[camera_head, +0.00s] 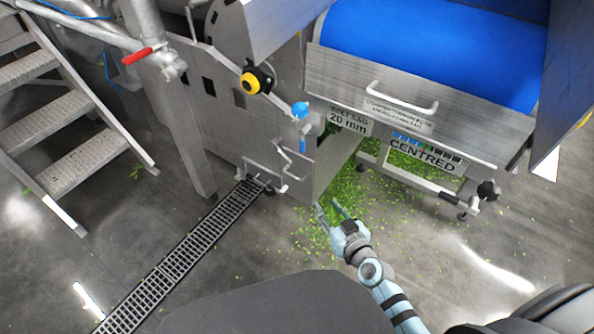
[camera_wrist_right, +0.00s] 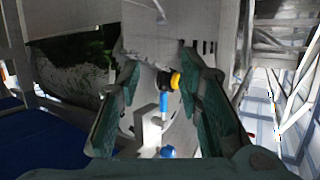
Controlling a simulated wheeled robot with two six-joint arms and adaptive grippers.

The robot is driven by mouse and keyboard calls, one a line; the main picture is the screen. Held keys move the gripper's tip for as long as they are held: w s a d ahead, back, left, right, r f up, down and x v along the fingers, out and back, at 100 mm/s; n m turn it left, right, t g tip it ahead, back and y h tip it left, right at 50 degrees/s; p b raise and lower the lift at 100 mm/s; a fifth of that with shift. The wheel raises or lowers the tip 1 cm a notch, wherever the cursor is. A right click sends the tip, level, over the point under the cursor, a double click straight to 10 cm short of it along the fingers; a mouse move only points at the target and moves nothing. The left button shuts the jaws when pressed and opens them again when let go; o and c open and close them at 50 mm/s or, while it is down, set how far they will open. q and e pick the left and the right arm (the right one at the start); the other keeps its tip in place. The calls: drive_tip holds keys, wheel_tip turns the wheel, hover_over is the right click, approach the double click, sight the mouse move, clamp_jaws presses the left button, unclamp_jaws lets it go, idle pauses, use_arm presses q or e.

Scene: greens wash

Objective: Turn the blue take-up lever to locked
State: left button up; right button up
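The blue take-up lever (camera_head: 302,145) hangs downward on the grey machine's side, below a round blue knob (camera_head: 300,109) and a metal bracket. In the right wrist view, the blue lever (camera_wrist_right: 163,103) and blue knob (camera_wrist_right: 167,151) show between my open fingers, farther off. My right gripper (camera_head: 327,207) is open and empty, below and slightly right of the lever in the head view. It is apart from the lever. My right gripper's fingers (camera_wrist_right: 164,85) frame the lever in the wrist view. My left gripper is not in view.
A yellow-and-black knob (camera_head: 250,83) sits upper left of the lever. A wire handle (camera_head: 293,165) is just below it. A blue conveyor belt (camera_head: 430,45) with a "20 mm" sign (camera_head: 349,121) and a "CENTRED" sign (camera_head: 422,154) stands to the right. Green scraps litter the floor.

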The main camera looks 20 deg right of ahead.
sight(303, 148)
drive_tip(key=w+a+r+t+b, duration=0.1)
drive_tip(key=w+r+t, duration=0.3)
drive_tip(key=r, duration=0.5)
drive_tip(key=shift+g+y, duration=0.3)
drive_tip(key=shift+g, duration=0.1)
drive_tip(key=w, duration=0.3)
drive_tip(key=w+b, duration=0.1)
drive_tip(key=w, duration=0.3)
drive_tip(key=w+a, duration=0.1)
drive_tip(key=w, duration=0.3)
drive_tip(key=shift+w+f+b, duration=0.1)
drive_tip(key=shift+f+b, duration=0.2)
drive_tip(key=shift+b, duration=0.1)
drive_tip(key=shift+w+a, duration=0.1)
drive_tip(key=shift+w, duration=0.5)
drive_tip(key=shift+w+r+b, duration=0.1)
drive_tip(key=shift+w+b, duration=0.2)
drive_tip(key=shift+w, duration=0.2)
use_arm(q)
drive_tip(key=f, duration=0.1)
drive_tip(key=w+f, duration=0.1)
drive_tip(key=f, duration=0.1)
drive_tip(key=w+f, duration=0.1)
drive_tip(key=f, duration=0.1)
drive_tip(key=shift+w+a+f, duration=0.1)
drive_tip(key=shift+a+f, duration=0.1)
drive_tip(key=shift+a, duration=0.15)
use_arm(e)
clamp_jaws()
